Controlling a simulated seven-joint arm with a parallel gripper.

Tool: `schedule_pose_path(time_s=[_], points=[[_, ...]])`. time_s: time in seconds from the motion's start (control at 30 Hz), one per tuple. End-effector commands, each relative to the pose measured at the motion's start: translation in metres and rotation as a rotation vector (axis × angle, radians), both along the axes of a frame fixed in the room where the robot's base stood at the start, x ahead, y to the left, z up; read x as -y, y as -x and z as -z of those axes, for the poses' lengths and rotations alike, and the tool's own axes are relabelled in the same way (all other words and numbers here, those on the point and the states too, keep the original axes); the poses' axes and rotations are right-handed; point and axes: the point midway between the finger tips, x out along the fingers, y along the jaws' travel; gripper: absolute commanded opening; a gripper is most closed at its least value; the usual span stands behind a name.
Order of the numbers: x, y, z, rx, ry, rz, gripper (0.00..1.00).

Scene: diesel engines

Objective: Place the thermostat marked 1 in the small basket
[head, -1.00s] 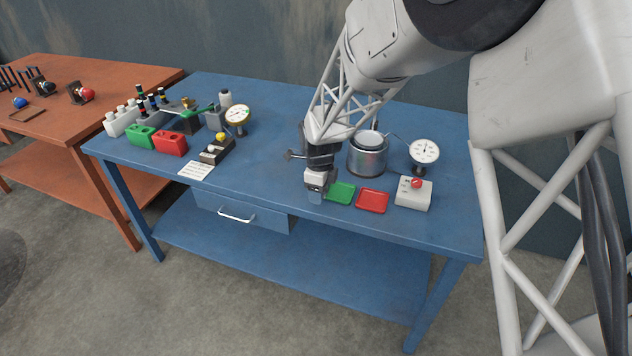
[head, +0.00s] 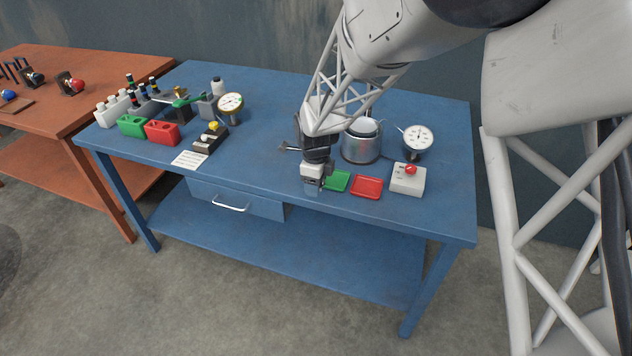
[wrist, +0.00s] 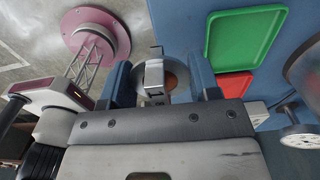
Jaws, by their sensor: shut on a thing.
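My gripper (head: 312,188) is over the front of the blue table, just left of the green tray (head: 336,182). In the wrist view, its two blue-grey fingers (wrist: 163,82) are shut on a round metal piece with a coppery centre and a silver bracket, which looks like a thermostat (wrist: 153,76). No number shows on it. In the head view my gripper hides the held piece. A small pale round vessel, perhaps the small basket (head: 362,126), sits in the top of a metal pot (head: 361,149), behind and right of my gripper.
A red tray (head: 367,188), a box with a red knob (head: 408,178) and a dial gauge (head: 418,139) stand to the right.

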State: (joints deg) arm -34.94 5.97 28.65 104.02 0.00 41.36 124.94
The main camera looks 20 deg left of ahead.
Motion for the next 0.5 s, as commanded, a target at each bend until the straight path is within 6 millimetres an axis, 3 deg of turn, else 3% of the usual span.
schedule_pose_path(time_s=[0.27, 0.5], points=[[0.006, -0.008, -0.006, 0.0, 0.0, 0.002, 0.32], [0.03, -0.035, -0.029, 0.002, -0.001, 0.003, 0.32]])
